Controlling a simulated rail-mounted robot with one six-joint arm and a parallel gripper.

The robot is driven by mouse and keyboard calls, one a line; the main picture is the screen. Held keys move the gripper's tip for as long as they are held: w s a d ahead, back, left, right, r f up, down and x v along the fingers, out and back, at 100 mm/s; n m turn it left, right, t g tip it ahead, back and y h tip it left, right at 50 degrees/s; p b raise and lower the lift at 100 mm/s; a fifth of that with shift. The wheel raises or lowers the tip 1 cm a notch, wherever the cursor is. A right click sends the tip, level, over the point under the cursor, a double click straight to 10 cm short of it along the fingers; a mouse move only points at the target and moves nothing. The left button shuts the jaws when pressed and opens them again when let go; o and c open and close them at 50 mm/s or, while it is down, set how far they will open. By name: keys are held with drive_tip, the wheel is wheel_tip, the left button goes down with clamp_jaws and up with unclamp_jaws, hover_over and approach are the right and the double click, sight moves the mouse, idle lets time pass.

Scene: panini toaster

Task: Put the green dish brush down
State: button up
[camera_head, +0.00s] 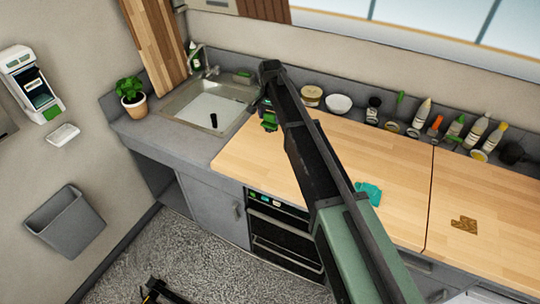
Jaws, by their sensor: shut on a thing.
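My gripper (266,108) is at the end of my arm, over the left end of the wooden worktop, just right of the sink. It is small in view and partly hidden by my own arm.
The sink (176,103) holds a small dark upright object (213,121). A potted plant (131,94) stands left of it. Bowls, jars and bottles (420,113) line the back ledge. A teal cloth (368,193) lies on the worktop (240,158), whose front left is clear.

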drive_tip(key=f+b, duration=2)
drive_tip(key=shift+s+d+f, duration=0.15)
drive_tip(key=shift+d+f, duration=0.05)
drive_tip(key=shift+d, duration=0.05)
drive_tip(key=shift+r, duration=0.3)
drive_tip(key=shift+f, duration=0.2)
drive_tip(key=o, duration=1)
drive_tip(key=shift+r, duration=0.15)
wheel_tip(320, 180, up, 12)
drive_tip(key=p, duration=1.2)
